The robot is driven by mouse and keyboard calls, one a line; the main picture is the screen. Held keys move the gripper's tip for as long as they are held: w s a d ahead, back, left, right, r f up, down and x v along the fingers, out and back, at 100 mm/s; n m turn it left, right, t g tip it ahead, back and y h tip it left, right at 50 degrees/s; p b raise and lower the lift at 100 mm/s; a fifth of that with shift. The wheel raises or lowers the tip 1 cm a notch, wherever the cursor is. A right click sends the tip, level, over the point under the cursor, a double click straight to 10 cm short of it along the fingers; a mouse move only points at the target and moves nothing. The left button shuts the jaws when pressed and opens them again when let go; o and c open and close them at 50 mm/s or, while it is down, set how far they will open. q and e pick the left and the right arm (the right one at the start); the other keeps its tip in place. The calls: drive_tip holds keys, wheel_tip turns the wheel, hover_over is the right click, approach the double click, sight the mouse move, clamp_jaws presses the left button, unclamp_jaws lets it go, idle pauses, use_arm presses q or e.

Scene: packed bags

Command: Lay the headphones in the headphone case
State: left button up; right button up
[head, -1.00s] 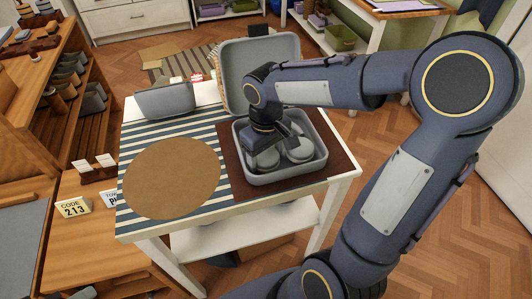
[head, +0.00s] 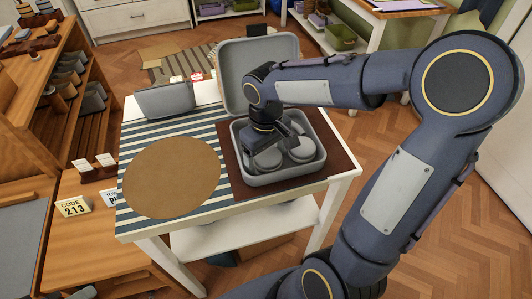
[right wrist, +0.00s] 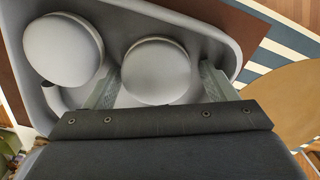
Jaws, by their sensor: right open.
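The grey headphones (head: 302,150) lie inside the open grey headphone case (head: 284,178), with both round ear cups showing. The case stands on a brown mat with its lid (head: 259,62) raised at the back. My right gripper (head: 275,142) is at the case, just above the ear cups. In the right wrist view its two fingers (right wrist: 166,88) are open, one on each side of an ear cup (right wrist: 156,70), and the other ear cup (right wrist: 63,49) lies beside them. I cannot tell whether the fingers touch the cup. My left gripper is out of view.
A striped cloth with a round brown placemat (head: 172,177) covers the left of the white table (head: 341,178). A grey pouch-like item (head: 166,100) stands at its back left. Wooden shelves (head: 75,100) stand at the left.

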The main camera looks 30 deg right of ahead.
drive_tip(key=shift+r, duration=0.15)
drive_tip(key=shift+r+p, duration=1.4)
drive_tip(key=shift+r, duration=0.15)
drive_tip(key=s+a+r+m+t+y+p, duration=0.1)
drive_tip(key=s+r+t+y, duration=0.1)
drive_tip(key=s+r, duration=0.2)
drive_tip(key=s+a+r+m+t+y+p, duration=0.1)
drive_tip(key=s+a+r+m+t+p, duration=0.1)
drive_tip(key=s, duration=0.8)
drive_tip(key=shift+a+r+m+t+y+p, duration=0.3)
drive_tip(key=shift+r+t+y, duration=0.1)
drive_tip(key=shift+r+t, duration=0.45)
